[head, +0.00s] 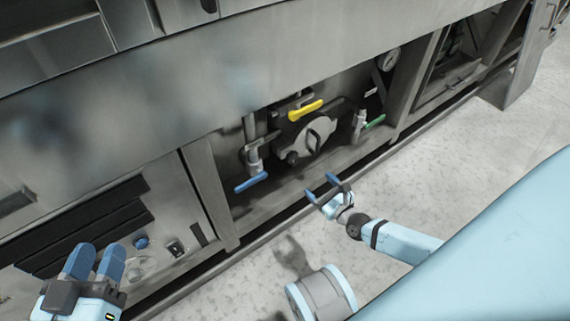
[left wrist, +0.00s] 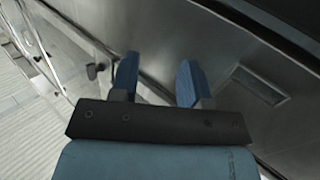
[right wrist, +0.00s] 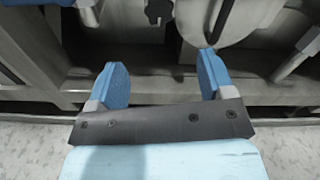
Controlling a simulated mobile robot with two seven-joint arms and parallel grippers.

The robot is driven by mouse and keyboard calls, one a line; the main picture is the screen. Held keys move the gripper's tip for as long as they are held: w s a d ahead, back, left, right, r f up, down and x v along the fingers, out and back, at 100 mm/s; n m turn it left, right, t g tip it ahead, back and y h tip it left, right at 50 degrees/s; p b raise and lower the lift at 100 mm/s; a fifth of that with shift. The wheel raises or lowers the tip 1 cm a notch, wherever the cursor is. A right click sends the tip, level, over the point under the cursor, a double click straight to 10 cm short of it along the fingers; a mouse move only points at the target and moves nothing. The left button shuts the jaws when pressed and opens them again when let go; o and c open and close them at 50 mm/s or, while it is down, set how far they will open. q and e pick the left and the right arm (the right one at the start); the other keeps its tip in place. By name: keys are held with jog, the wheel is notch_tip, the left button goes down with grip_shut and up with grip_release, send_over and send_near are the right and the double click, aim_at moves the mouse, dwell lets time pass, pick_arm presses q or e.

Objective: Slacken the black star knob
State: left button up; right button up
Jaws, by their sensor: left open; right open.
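The black star knob (head: 292,158) sits at the lower left of a round grey cover (head: 308,140) in the open bay of the washer. In the right wrist view the knob (right wrist: 157,11) shows at the top edge, partly cut off, beyond and between the fingertips. My right gripper (head: 321,187) is open and empty, below and in front of the knob, apart from it. It also shows in the right wrist view (right wrist: 161,62). My left gripper (head: 98,252) is open and empty at the lower left, in front of a steel panel, far from the knob.
Around the cover are a yellow lever (head: 305,110), a blue lever (head: 251,182) and a green lever (head: 374,122) on pipes. A gauge (head: 391,59) is at the upper right. The bay's lower steel edge runs under the knob. The floor (head: 440,150) in front is clear.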

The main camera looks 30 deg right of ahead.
aim_at(293, 159)
jog(key=w+b, duration=0.1)
jog(key=w, duration=0.3)
jog(key=w+b, duration=0.1)
jog(key=w, duration=0.3)
jog(key=w+a+b, duration=0.1)
jog(key=w, duration=0.3)
jog(key=shift+b, duration=0.4)
jog(key=shift+w, duration=0.45)
pick_arm(q)
jog(key=m, duration=0.1)
jog(key=w+m, duration=0.1)
jog(key=a+t, duration=0.1)
jog(key=shift+w+r+m+h, duration=0.25)
jog(key=shift+w+m+h, duration=0.15)
jog(key=shift+a, duration=0.1)
pick_arm(e)
jog(key=shift+r, duration=0.1)
jog(key=c, duration=0.9)
